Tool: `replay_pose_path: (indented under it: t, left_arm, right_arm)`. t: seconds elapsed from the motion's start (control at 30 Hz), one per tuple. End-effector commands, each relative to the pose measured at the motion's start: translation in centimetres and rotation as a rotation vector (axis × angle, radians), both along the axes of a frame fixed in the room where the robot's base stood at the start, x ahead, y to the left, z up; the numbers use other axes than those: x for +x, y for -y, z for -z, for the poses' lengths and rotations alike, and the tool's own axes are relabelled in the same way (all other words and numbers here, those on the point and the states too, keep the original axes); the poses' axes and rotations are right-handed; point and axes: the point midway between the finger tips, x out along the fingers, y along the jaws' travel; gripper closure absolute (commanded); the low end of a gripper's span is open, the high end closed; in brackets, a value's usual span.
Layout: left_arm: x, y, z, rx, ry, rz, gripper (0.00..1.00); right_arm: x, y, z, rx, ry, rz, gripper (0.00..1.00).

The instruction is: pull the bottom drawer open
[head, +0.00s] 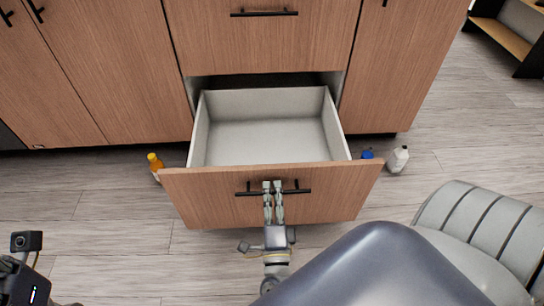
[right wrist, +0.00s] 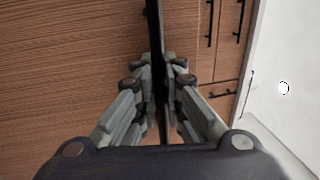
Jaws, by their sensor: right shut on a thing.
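The bottom drawer (head: 180,187) is pulled out of the wooden cabinet, and its pale grey inside is empty. Its black bar handle (head: 297,191) runs across the wooden front. My right gripper (head: 272,186) is at the middle of the handle with its fingers closed on it. In the right wrist view the handle (right wrist: 153,25) runs upright between the fingertips of my right gripper (right wrist: 159,80), with the wooden drawer front (right wrist: 70,60) behind. Of my left arm, only a part shows at the lower left of the head view; its fingers are not seen.
An orange bottle (head: 155,166) stands on the floor left of the drawer. A white bottle (head: 398,159) and a blue-topped item (head: 367,154) are to its right. The closed upper drawer (head: 265,45) is above. Grey plank floor (head: 110,230) is open at front left.

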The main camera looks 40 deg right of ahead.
Motion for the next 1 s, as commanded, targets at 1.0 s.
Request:
replay_pose_path:
  t: [1.0]
  left_arm:
    - [0.1, 0.0, 0.1, 0.002, -0.004, 0.000, 0.60]
  right_arm:
    - [-3.6, -2.2, 1.0, 0.001, -0.005, -0.001, 0.70]
